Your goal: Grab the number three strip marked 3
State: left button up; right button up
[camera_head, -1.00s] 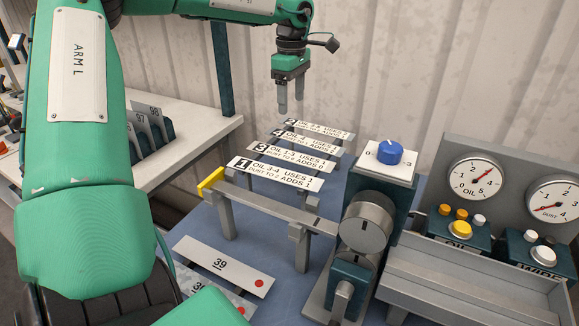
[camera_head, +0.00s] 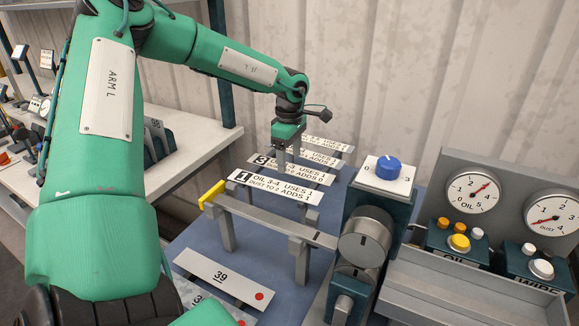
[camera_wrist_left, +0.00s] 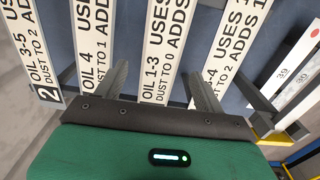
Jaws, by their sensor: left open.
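The strip marked 3 (camera_head: 318,179) is a white plate reading "OIL 1-3 USES 1", lying across a rack behind strip 1 (camera_head: 300,195). My left gripper (camera_head: 288,157) is open and points down over strip 3. In the left wrist view strip 3 (camera_wrist_left: 160,62) lies between the two spread fingers of the gripper (camera_wrist_left: 162,82). One finger is on the side of the OIL 4 strip (camera_wrist_left: 90,45), the other on the side of strip 1 (camera_wrist_left: 226,50). The wrist view does not show whether the fingers touch strip 3. My right gripper is not in view.
More strips (camera_head: 325,144) lie close behind, partly hidden by the gripper. In front are a bar with a yellow end (camera_head: 211,188), a plate marked 39 (camera_head: 222,279), a blue knob (camera_head: 388,168) and a dial panel (camera_head: 505,190) at right.

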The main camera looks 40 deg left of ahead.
pick_arm(q)
jog(key=shift+f, duration=0.85)
jog(key=c, duration=1.1)
jog(key=shift+r, duration=0.1)
